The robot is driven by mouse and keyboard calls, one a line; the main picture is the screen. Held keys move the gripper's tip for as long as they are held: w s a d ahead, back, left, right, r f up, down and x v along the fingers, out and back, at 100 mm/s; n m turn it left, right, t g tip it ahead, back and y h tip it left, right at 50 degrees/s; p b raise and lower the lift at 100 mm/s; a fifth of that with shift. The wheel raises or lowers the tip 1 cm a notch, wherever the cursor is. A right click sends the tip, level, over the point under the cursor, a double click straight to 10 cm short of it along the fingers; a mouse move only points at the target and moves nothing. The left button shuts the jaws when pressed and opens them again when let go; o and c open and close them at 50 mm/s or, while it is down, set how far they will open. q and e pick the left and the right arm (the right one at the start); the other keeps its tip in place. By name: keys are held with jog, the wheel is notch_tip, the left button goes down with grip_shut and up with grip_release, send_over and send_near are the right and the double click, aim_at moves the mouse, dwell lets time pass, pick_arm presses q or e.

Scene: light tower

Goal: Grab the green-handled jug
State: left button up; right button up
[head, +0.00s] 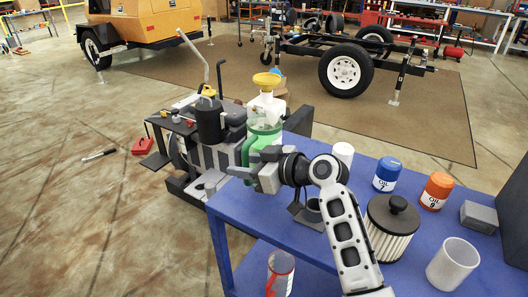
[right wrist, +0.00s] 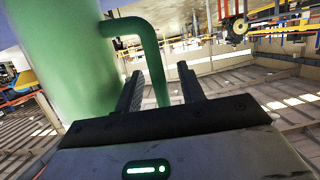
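My right gripper (head: 245,171) is at the jug's near side. In the right wrist view the right gripper (right wrist: 160,88) is open, with gaps on both sides of the handle. My left gripper is not in view.
The engine (head: 208,140) stands close by on the left.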

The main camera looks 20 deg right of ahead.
grip_shut()
dwell(0.8)
dwell(0.5)
jog(key=shift+r, duration=0.15)
